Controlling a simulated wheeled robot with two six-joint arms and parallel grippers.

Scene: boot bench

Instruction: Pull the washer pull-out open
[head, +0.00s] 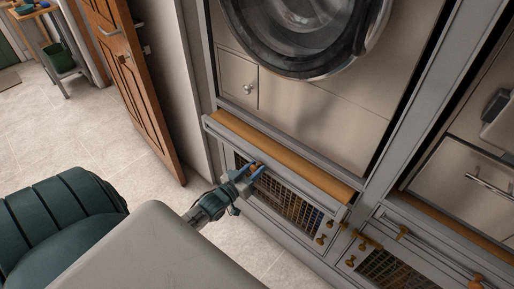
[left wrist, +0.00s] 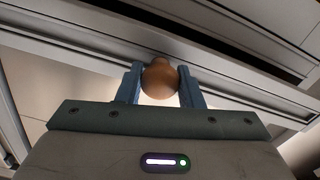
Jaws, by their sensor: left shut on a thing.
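The washer (head: 300,30) with its round door stands in a grey cabinet in the head view. Below it is the washer pull-out, with a wood-coloured top strip (head: 285,157) and a grey front rail (head: 235,140). My left gripper (head: 257,171) is at the front of this rail, left of its middle. In the left wrist view, a round brown knob (left wrist: 160,80) sits between the two blue fingers (left wrist: 160,88) of my left gripper, which is shut on it. The knob is mostly hidden by the fingers in the head view. My right gripper is not in view.
A mesh-front drawer (head: 290,200) lies under the rail, with several brass knobs at its right. Another unit with a similar wooden strip (head: 456,228) stands at right. A brown door (head: 130,75) stands open at left. Tiled floor (head: 60,130) is clear there.

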